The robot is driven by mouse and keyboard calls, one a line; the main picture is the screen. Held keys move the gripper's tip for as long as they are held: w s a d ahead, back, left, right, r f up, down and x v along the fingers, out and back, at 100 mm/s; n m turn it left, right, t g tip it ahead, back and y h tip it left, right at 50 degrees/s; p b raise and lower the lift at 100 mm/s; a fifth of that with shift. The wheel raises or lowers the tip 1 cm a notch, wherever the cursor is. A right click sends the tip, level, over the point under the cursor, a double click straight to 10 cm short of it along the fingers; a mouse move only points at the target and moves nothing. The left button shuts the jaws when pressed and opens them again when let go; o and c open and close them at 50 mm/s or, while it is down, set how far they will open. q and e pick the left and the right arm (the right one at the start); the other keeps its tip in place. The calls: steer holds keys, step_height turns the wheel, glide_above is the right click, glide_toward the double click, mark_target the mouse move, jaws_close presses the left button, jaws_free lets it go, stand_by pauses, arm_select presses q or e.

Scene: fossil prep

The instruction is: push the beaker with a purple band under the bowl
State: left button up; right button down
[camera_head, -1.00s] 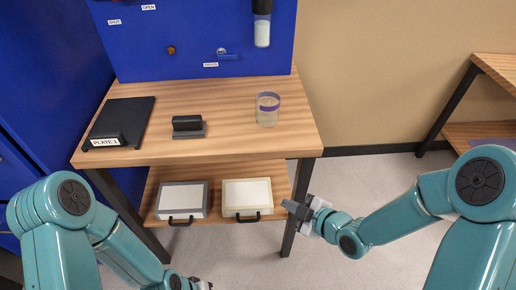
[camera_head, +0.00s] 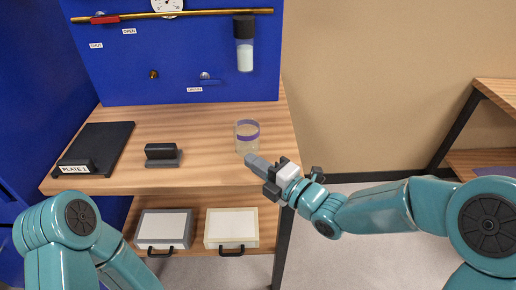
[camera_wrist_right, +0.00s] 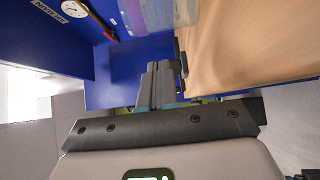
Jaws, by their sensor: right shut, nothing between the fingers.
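The clear beaker with a purple band (camera_head: 247,137) stands upright on the wooden table, near its right side. My right gripper (camera_head: 254,163) is shut and empty, its fingertips just in front of the beaker's base; I cannot tell whether they touch. In the right wrist view the shut fingers (camera_wrist_right: 157,82) point toward a pale, purple-tinged shape (camera_wrist_right: 158,12) at the top, which looks like the beaker. No clear bowl shape shows; a clear cylinder with white contents and a black top (camera_head: 244,52) hangs on the blue panel behind the beaker. My left gripper is out of view.
A black plate (camera_head: 102,142) with a "PLATE 1" label lies at the table's left. A dark block on a base (camera_head: 162,154) stands mid-table. Two lidded boxes (camera_head: 163,226) (camera_head: 231,225) sit on the lower shelf. The tabletop between block and beaker is clear.

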mark_target(242, 143)
steer(key=w, duration=0.3)
steer(key=shift+w+p, duration=0.2)
steer(key=shift+p, duration=0.1)
steer(key=shift+w+d, duration=0.1)
steer(key=shift+w, duration=0.15)
